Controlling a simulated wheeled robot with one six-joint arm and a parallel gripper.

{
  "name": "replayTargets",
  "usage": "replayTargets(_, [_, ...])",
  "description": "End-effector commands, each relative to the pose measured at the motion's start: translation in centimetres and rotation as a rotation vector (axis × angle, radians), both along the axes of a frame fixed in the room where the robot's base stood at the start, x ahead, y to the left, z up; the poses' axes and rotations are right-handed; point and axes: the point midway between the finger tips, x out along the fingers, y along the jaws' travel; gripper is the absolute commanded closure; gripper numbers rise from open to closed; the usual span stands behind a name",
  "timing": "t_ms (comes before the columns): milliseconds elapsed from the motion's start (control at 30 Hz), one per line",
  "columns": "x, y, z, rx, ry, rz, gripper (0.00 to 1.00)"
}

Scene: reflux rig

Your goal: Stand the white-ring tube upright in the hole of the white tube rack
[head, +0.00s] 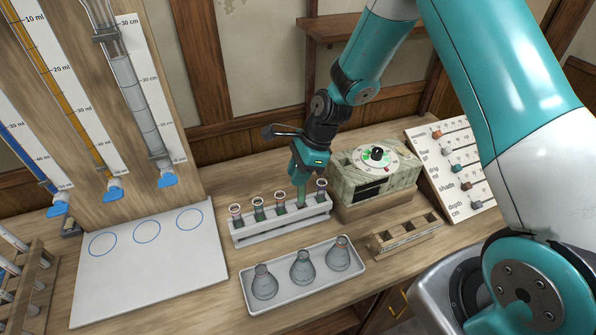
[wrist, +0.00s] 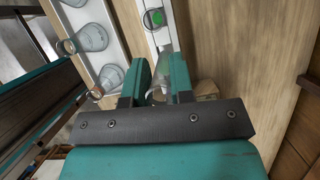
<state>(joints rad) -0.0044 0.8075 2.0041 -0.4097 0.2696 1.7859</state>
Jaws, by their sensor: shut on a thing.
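The white tube rack (head: 282,229) stands on the bench in the head view, with several ringed tubes upright in it. My gripper (head: 302,198) points down at the rack, between the third tube from the left and the rightmost tube. In the wrist view my gripper (wrist: 162,75) is shut on a pale, clear tube (wrist: 160,93), taken as the white-ring tube. Its ring colour is hard to make out. The fingers hide much of it, and I cannot tell how deep it sits in the hole. The rack (wrist: 162,38) also shows beyond the fingers.
A white tray (head: 258,304) with three flasks (head: 302,268) lies in front of the rack. A dial box (head: 375,175) stands close on the right, and a small wooden rack (head: 406,236) sits in front of it. A white board (head: 150,265) lies left.

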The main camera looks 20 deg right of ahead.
Motion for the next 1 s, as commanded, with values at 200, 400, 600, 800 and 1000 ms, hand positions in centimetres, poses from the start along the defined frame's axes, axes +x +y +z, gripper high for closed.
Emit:
replayTargets(200, [0.0, 0.0, -1.1, 0.001, 0.001, 0.000, 1.00])
replayTargets(400, [0.0, 0.0, -2.0, 0.003, 0.000, 0.000, 1.00])
replayTargets(600, [0.0, 0.0, -2.8, 0.004, -0.001, 0.000, 1.00])
replayTargets(800, [0.0, 0.0, -3.1, 0.005, -0.001, 0.000, 1.00])
replayTargets(1000, [0.0, 0.0, -3.1, 0.005, -0.001, 0.000, 1.00])
